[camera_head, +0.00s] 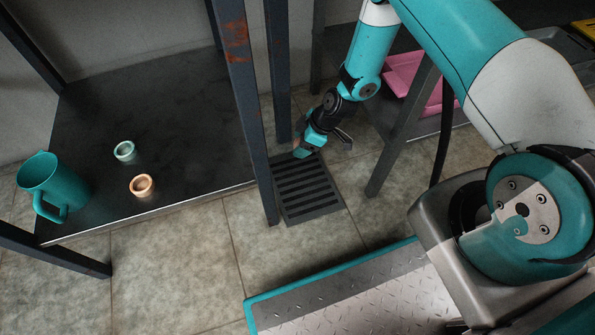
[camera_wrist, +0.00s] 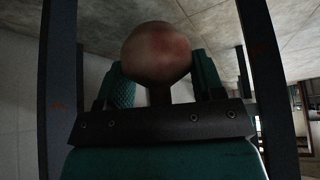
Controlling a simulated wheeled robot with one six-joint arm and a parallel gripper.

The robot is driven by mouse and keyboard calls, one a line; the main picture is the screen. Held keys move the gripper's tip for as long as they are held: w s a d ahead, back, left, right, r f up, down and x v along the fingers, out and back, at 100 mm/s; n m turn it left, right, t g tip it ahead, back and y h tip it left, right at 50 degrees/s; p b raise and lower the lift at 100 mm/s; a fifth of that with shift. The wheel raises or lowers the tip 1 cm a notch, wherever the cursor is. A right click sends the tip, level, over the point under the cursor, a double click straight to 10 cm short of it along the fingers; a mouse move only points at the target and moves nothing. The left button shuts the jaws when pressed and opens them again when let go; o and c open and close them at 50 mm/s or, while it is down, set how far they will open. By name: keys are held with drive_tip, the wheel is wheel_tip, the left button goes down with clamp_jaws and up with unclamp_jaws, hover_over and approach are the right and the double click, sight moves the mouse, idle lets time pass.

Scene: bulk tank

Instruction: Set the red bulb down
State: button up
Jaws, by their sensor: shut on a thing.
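The red bulb (camera_wrist: 157,52) shows in the wrist view as a dull reddish-brown, rounded shape with a narrower neck. My gripper (camera_wrist: 160,82) is shut on it, with a teal finger on either side. In the head view my gripper (camera_head: 322,144) hangs near a dark post, above or beside a slotted floor grate. I cannot make out the bulb in that view. What lies straight below the bulb is not clear.
A dark shelf (camera_head: 160,80) at left bears a teal mug (camera_head: 52,180), a green ring-like cup (camera_head: 124,151) and an orange one (camera_head: 142,185). Rusty dark posts (camera_head: 243,100) stand beside my gripper. The slotted grate (camera_head: 308,190) lies on tiles. A pink tray (camera_head: 405,70) is behind my arm.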

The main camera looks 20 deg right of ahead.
drive_tip(key=f+b, duration=0.2)
drive_tip(key=f, duration=0.3)
drive_tip(key=f+b, duration=0.3)
drive_tip(key=f, duration=0.2)
drive_tip(key=f+b, duration=0.3)
drive_tip(key=f, duration=0.2)
drive_tip(key=shift+w+f, duration=0.35)
drive_tip(key=shift+f+b, duration=1.25)
drive_tip(key=shift+f, duration=0.9)
drive_tip(key=shift+f, duration=0.2)
drive_tip(key=o, duration=0.9)
drive_tip(key=shift+r, duration=0.2)
drive_tip(key=p+v, duration=0.4)
drive_tip(key=v, duration=0.3)
drive_tip(key=shift+r+p, duration=0.3)
drive_tip(key=shift+p, duration=0.05)
